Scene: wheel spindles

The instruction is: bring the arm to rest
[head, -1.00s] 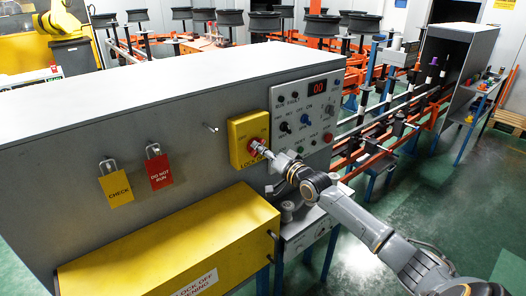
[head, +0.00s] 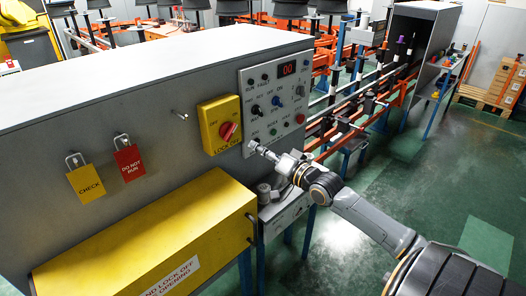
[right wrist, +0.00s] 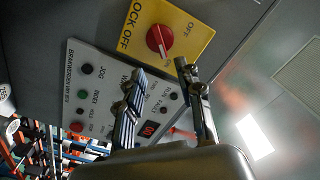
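My right arm (head: 370,215) reaches in from the lower right. My right gripper (head: 254,148) is apart from the red rotary switch (head: 229,132) on the yellow lock-off box (head: 212,113), just right of and below it. In the right wrist view the two fingers of my right gripper (right wrist: 160,68) stand apart with nothing between them. The red switch (right wrist: 160,40) and its yellow box (right wrist: 190,20) lie beyond the fingertips. The switch handle sits slanted in the head view. My left gripper is not in view.
The control panel (head: 258,83) with buttons and a red display is right of the yellow box. Two padlocks with tags, yellow (head: 85,183) and red (head: 128,161), hang at left. A yellow cover (head: 145,240) juts out below. Green floor (head: 450,160) is open at right.

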